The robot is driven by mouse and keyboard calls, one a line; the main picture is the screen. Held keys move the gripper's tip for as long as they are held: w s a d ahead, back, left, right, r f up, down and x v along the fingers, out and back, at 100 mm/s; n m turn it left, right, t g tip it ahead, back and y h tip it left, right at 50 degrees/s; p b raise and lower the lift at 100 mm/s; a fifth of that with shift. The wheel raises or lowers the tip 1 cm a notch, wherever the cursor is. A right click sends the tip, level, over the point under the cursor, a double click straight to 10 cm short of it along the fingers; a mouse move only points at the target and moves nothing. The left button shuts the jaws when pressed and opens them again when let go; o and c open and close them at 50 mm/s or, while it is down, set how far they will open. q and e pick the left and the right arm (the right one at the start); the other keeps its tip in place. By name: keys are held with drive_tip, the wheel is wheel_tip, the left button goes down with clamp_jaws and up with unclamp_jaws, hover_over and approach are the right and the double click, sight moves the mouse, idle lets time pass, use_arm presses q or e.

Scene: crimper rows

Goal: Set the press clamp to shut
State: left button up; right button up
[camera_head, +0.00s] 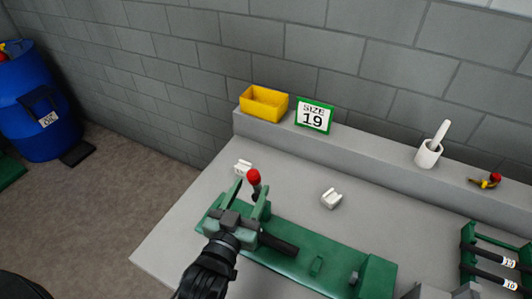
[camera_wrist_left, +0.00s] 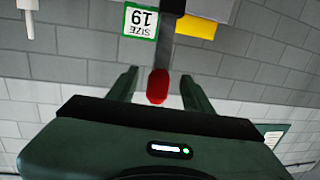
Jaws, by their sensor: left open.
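The press clamp is on a long green base (camera_head: 330,268) on the grey bench, with a dark hose (camera_head: 278,244) lying along it. Its red knob (camera_head: 253,177) stands up at the left end; in the left wrist view the red knob (camera_wrist_left: 157,87) sits on the end of a dark bar (camera_wrist_left: 161,50). My left gripper (camera_head: 250,188) is open, and its two green fingers lie either side of the knob. In the left wrist view the fingers (camera_wrist_left: 158,84) show gaps to the knob. The gripper hides the lever's lower part and the jaw. My right gripper is not in view.
A yellow bin (camera_head: 263,103), a "SIZE 19" sign (camera_head: 314,116), a white mortar (camera_head: 428,154) and a small red-topped item (camera_head: 492,180) stand on the back ledge. A green rack (camera_head: 492,262) holds dark hoses at right.

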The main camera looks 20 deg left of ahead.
sight(252, 183)
use_arm(q)
drive_tip(key=shift+w+r, duration=0.15)
drive_tip(key=shift+r, duration=0.3)
drive_tip(key=shift+w+r+p, duration=0.1)
drive_tip(key=shift+r+p, duration=0.1)
drive_tip(key=shift+p, duration=0.1)
drive_tip(key=w+p, duration=0.1)
drive_tip(key=w, duration=0.2)
drive_tip(key=shift+w+d+r, duration=0.1)
drive_tip(key=shift+w, duration=0.25)
drive_tip(key=shift+w+f+p, duration=0.25)
drive_tip(key=shift+w+p, duration=0.1)
drive_tip(key=shift+w, duration=0.85)
clamp_jaws()
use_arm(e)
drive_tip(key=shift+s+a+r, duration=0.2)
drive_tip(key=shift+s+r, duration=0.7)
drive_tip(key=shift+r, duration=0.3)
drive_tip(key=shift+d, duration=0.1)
